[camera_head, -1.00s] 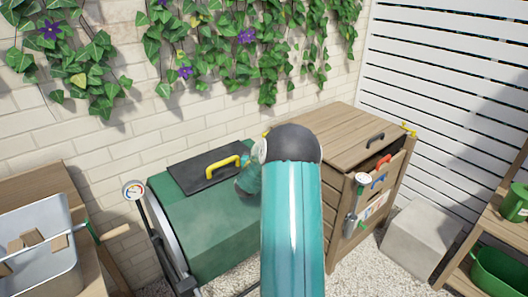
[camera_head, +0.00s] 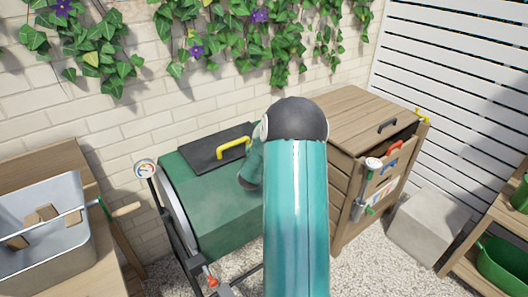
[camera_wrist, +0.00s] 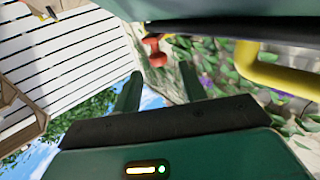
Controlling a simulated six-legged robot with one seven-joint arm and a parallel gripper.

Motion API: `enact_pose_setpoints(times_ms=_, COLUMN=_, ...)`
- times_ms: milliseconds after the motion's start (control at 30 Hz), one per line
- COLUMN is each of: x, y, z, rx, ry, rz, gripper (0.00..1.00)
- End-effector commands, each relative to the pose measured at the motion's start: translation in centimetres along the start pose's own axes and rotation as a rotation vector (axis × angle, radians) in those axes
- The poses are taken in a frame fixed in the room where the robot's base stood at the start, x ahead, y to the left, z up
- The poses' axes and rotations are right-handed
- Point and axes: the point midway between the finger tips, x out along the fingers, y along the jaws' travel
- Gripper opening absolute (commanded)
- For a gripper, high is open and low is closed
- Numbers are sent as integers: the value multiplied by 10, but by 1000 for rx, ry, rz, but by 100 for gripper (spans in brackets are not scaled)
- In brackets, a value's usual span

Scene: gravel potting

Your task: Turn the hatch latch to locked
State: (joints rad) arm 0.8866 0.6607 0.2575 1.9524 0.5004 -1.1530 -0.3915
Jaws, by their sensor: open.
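The hatch (camera_head: 200,155) is a dark panel with a yellow handle (camera_head: 236,146), lying on top of the green drum (camera_head: 205,215). In the wrist view the yellow handle (camera_wrist: 272,75) is close at the right. A small red part (camera_wrist: 155,50), which looks like the latch, shows there under the dark edge at the top. My gripper (camera_wrist: 160,72) is open, its two green fingers apart and pointing toward the red part, with nothing seen between them. I cannot tell which way the latch is turned. In the head view my arm hides the gripper and the latch.
A round gauge (camera_head: 145,168) stands left of the drum, and a red knob (camera_head: 212,282) is low on its frame. A grey tub (camera_head: 75,262) is on the left bench. A wooden cabinet (camera_head: 345,130) stands close on the right. Gravel floor lies between.

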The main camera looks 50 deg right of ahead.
Motion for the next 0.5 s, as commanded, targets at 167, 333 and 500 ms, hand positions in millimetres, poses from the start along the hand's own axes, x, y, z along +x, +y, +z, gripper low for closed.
enact_pose_setpoints(times_ms=167, x=-42, y=-1, z=-1, rx=-2, ry=0, rz=-3, gripper=42)
enact_pose_setpoints(times_ms=333, x=-72, y=-1, z=0, rx=-1, ry=0, rz=-2, gripper=42)
enact_pose_setpoints(times_ms=500, x=-85, y=0, z=0, rx=0, ry=0, rz=0, gripper=42)
